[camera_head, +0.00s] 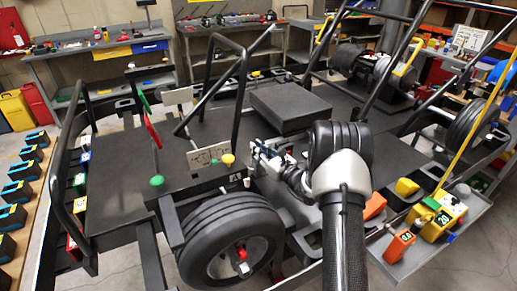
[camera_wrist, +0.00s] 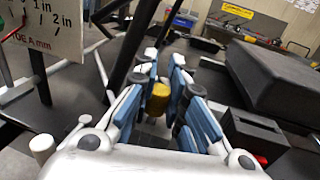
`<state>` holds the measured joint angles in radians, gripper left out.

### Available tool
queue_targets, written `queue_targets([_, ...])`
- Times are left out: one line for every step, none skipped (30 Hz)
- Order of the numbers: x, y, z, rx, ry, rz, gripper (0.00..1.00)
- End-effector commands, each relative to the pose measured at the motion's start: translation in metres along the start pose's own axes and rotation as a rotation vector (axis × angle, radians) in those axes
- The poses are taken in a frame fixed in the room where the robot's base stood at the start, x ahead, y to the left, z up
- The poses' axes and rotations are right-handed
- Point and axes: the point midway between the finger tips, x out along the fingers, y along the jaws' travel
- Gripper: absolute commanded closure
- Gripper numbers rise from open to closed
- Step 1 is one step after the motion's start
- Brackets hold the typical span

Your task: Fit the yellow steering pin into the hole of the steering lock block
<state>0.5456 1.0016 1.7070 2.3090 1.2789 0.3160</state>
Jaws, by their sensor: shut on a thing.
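My gripper (camera_wrist: 157,92) is shut on the yellow steering pin (camera_wrist: 157,101), which sits between its blue finger pads in the wrist view. The pin's lower end is partly hidden by the gripper. No pin hole is clearly visible.
A black padded box (camera_head: 290,107) lies behind. Black frame tubes (camera_head: 240,95) rise close by. A side tray (camera_head: 445,245) holds several coloured parts.

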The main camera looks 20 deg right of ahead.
Motion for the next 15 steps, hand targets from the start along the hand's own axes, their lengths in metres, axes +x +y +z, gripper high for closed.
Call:
queue_targets([0.0, 0.0, -0.001, 0.0, 0.0, 0.0, 1.0])
queue_targets([0.0, 0.0, -0.002, 0.0, 0.0, 0.0, 1.0])
queue_targets([0.0, 0.0, -0.003, 0.0, 0.0, 0.0, 1.0])
queue_targets([0.0, 0.0, -0.004, 0.0, 0.0, 0.0, 1.0])
queue_targets([0.0, 0.0, -0.004, 0.0, 0.0, 0.0, 1.0])
queue_targets([0.0, 0.0, -0.005, -0.001, -0.001, 0.0, 1.0])
queue_targets([0.0, 0.0, -0.006, -0.001, -0.001, 0.0, 1.0])
queue_targets([0.0, 0.0, -0.007, -0.001, -0.001, 0.0, 1.0])
queue_targets([0.0, 0.0, -0.008, -0.001, -0.001, 0.0, 1.0])
queue_targets([0.0, 0.0, -0.009, -0.001, -0.001, 0.0, 1.0])
queue_targets([0.0, 0.0, -0.009, -0.001, -0.001, 0.0, 1.0])
queue_targets([0.0, 0.0, -0.01, -0.001, -0.001, 0.0, 1.0])
queue_targets([0.0, 0.0, -0.011, 0.0, -0.001, 0.0, 1.0])
queue_targets([0.0, 0.0, -0.012, 0.0, -0.001, 0.0, 1.0])
queue_targets([0.0, 0.0, -0.013, 0.0, 0.0, 0.0, 1.0])
